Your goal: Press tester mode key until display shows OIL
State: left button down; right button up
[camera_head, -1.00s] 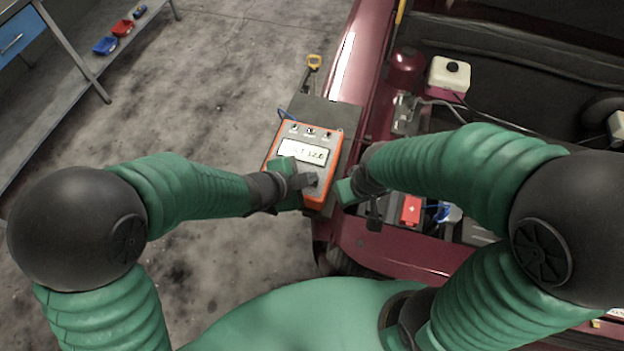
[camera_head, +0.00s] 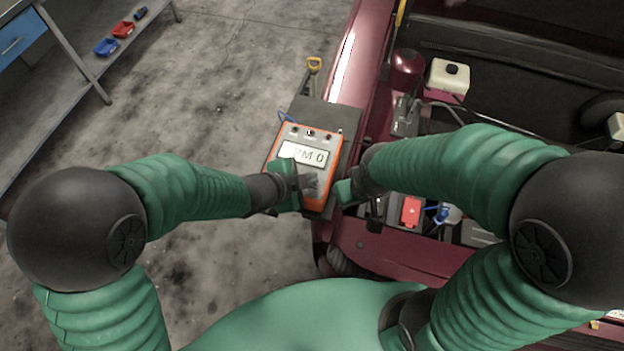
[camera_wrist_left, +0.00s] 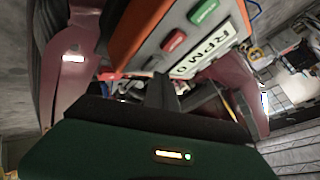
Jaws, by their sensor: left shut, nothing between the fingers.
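The orange tester (camera_head: 335,172) lies on a dark pad over the red car's fender. Its display (camera_head: 304,153) shows "PM 0" in the head view and reads "RPM 0" in the left wrist view (camera_wrist_left: 207,48). In the wrist view I see a green key (camera_wrist_left: 203,11), a red key (camera_wrist_left: 174,41) and a dark key (camera_wrist_left: 153,63) on the tester's face. My left gripper (camera_head: 309,183) is shut and empty over the tester's lower face, its tips close to the dark key; contact is unclear. My right gripper (camera_head: 347,191) is beside the tester's right edge; its jaws are unclear.
The open engine bay lies to the right, with a white reservoir (camera_head: 448,75) and a battery with a red cover (camera_head: 410,211). A bench with red and blue trays (camera_head: 106,47) stands at upper left. The floor between is clear.

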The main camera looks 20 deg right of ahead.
pick_arm(q)
jog(key=shift+r, duration=0.3)
pick_arm(e)
jog(key=shift+r, duration=0.3)
